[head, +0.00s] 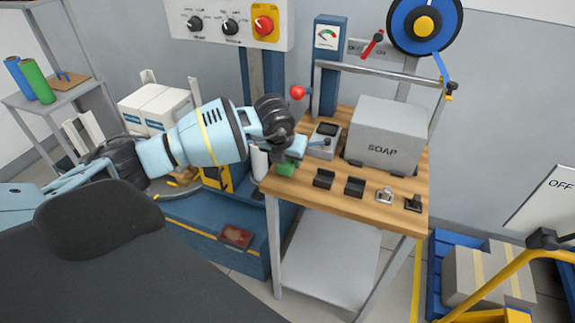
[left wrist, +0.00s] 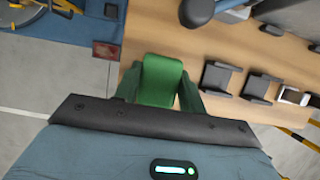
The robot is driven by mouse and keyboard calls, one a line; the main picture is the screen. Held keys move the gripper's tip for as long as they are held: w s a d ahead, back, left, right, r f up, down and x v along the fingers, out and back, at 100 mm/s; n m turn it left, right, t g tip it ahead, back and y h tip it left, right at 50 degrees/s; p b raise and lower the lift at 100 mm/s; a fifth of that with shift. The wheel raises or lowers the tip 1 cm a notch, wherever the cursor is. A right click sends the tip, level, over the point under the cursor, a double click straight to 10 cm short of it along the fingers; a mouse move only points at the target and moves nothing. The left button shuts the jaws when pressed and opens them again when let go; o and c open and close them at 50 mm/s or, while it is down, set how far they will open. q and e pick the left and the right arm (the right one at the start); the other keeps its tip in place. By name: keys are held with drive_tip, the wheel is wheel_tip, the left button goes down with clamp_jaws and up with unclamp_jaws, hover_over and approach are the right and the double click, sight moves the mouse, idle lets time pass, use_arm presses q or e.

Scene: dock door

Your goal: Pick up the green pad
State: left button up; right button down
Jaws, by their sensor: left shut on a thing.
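The green pad (head: 287,169) is at the left front edge of the wooden table (head: 330,192). My left gripper (head: 288,160) is over it, pointing down, and is shut on the pad. In the left wrist view the green pad (left wrist: 160,80) shows between the two fingers, close to the table's edge. I cannot tell whether the pad touches the table top. My right gripper is not in view.
Two dark holders (head: 339,183) stand right of the pad, with small metal pieces (head: 384,195) farther right. A grey SOAP box (head: 388,135) and a small grey device (head: 324,141) stand behind. A red-knobbed lever (head: 298,92) rises near my left wrist.

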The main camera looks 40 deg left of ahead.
use_arm(q)
drive_tip(key=s+d+r, duration=0.2)
drive_tip(key=s+d, duration=0.7)
drive_tip(key=s, duration=0.4)
drive_tip(key=shift+s+r, duration=0.15)
